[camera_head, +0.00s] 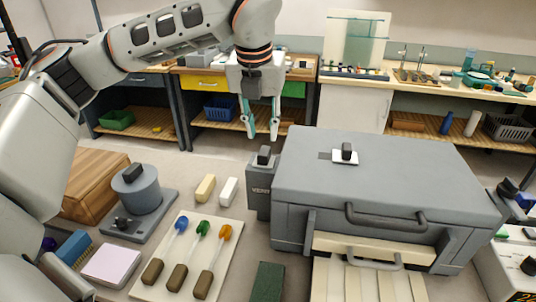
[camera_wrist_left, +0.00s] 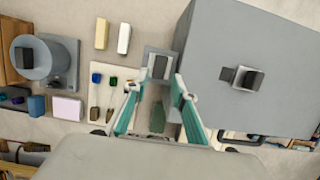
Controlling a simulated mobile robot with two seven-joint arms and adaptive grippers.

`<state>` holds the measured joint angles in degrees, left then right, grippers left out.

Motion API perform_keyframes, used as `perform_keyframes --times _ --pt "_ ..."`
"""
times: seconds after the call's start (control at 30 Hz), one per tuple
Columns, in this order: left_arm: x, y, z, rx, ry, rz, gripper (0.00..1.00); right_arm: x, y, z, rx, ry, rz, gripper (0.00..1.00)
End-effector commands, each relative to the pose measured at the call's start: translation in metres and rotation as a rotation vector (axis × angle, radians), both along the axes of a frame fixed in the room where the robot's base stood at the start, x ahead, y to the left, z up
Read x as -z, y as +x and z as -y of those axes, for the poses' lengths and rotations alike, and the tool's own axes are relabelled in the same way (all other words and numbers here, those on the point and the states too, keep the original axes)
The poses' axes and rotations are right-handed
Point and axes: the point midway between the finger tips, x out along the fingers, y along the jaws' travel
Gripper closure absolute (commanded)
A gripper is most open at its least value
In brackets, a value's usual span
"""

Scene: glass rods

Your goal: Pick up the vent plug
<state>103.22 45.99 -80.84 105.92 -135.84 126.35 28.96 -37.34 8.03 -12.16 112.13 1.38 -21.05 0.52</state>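The vent plug (camera_head: 264,155) is a small dark block standing on top of a narrow grey box (camera_head: 259,190) marked with "VENT" lettering, against the left side of the large grey furnace-like box. In the left wrist view the plug (camera_wrist_left: 159,67) shows from above, on the square top of that box. My left gripper (camera_head: 261,133) points down just above the plug, fingers spread and nothing between them. In the left wrist view its fingertips (camera_wrist_left: 158,83) lie to either side of and slightly below the plug in the picture. My right gripper is not in view.
The grey furnace-like box (camera_head: 400,185) has a front handle and another dark knob (camera_head: 347,151) on top. Left are two small blocks (camera_head: 205,188), a board (camera_head: 225,255) with three coloured-tip tools, and a round grey device (camera_head: 137,190). A green block (camera_head: 268,282) lies in front.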

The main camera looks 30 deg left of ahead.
Motion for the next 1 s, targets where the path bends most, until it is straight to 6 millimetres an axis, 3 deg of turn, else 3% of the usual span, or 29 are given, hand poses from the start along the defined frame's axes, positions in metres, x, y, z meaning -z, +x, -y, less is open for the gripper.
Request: perform_keyframes --times 0.43,0.77,0.9,1.0 --pt "0.053 0.012 -0.003 0.0 -0.001 -0.003 0.74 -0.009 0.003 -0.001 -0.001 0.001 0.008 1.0" --pt "0.062 0.015 -0.004 0.001 0.0 0.001 0.74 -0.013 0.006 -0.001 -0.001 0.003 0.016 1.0" --pt "0.062 0.015 -0.004 0.001 -0.001 0.0 1.0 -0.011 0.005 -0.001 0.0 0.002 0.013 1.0" --pt "0.061 0.015 -0.004 0.001 0.0 0.001 1.0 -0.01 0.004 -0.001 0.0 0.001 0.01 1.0"
